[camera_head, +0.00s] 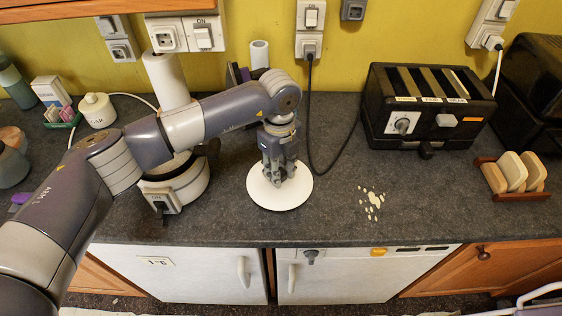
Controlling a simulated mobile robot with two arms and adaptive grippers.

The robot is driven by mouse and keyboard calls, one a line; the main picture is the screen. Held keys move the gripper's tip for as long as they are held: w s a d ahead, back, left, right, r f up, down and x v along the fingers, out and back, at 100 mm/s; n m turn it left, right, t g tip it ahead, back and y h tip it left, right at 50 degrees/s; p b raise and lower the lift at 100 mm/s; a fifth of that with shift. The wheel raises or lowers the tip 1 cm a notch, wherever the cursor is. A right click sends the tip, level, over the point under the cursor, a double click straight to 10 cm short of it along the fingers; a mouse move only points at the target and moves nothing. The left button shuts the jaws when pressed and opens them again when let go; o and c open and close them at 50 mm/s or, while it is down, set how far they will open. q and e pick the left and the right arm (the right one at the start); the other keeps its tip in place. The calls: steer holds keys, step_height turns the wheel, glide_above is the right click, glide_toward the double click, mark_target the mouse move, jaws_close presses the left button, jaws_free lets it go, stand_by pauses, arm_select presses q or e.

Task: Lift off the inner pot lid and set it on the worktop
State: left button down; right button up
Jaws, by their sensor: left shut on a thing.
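The inner pot lid (282,199), a flat white disc, is in the middle of the view over the front part of the dark grey worktop (335,213). My left gripper (279,177) points down at its centre and is shut on it; the fingers hide the grip point. I cannot tell whether the lid touches the worktop or is just above it. The white pot or cooker (189,186) stands to the left, partly hidden behind my left arm. My right gripper is out of view.
Pale spots (371,201) lie on the worktop right of the lid. A black toaster (425,108) stands at the back right, and a wooden rack (508,192) with pale slices is at the far right. A black cable (332,164) hangs behind the lid. The worktop's front edge is close.

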arm_select(q)
steer(key=shift+w+d+n, duration=0.1)
steer(key=shift+d+n, duration=0.1)
steer(key=shift+n, duration=0.1)
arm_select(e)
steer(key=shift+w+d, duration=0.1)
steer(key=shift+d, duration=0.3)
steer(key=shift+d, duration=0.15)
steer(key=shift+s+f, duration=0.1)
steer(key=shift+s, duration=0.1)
arm_select(q)
steer(key=shift+f+b, duration=0.1)
steer(key=shift+b, duration=0.25)
step_height(320, 180, down, 4)
steer(key=b, duration=0.3)
steer(key=shift+f+b, duration=0.3)
steer(key=shift+b, duration=0.05)
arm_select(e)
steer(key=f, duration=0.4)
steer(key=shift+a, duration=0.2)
